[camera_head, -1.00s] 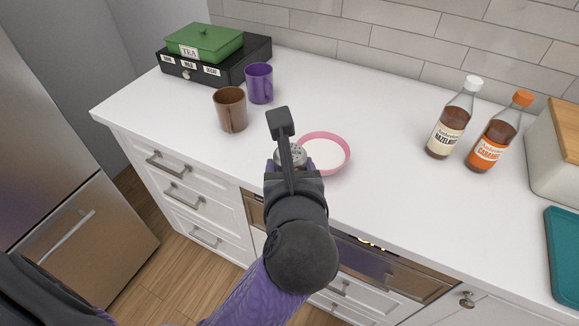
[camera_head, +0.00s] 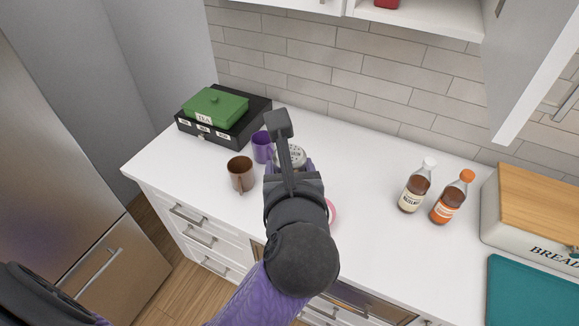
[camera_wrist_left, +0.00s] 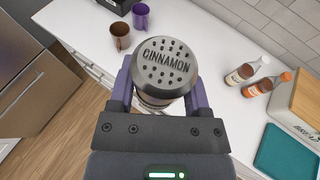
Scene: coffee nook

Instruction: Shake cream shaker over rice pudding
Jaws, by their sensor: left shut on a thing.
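A metal shaker (camera_head: 291,156) with a perforated lid is in my left gripper (camera_head: 284,150). In the left wrist view the lid of the shaker (camera_wrist_left: 163,68) reads "CINNAMON"; I see no cream label. The left gripper (camera_wrist_left: 160,98) is shut around its body, and the lid faces the wrist camera. A pink bowl (camera_head: 332,211) shows only as a bit of rim at the right of my left wrist. Its white contents are hidden now, as is the bowl in the wrist view. Whether the shaker is over the bowl I cannot tell. My right gripper is out of view.
A brown mug (camera_head: 240,174) and a purple mug (camera_head: 261,147) stand left of the gripper, near a green tea box (camera_head: 214,107). Two syrup bottles (camera_head: 415,188) (camera_head: 453,198), a bread box (camera_head: 528,230) and a teal board (camera_head: 530,290) are at the right. Cabinets hang above.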

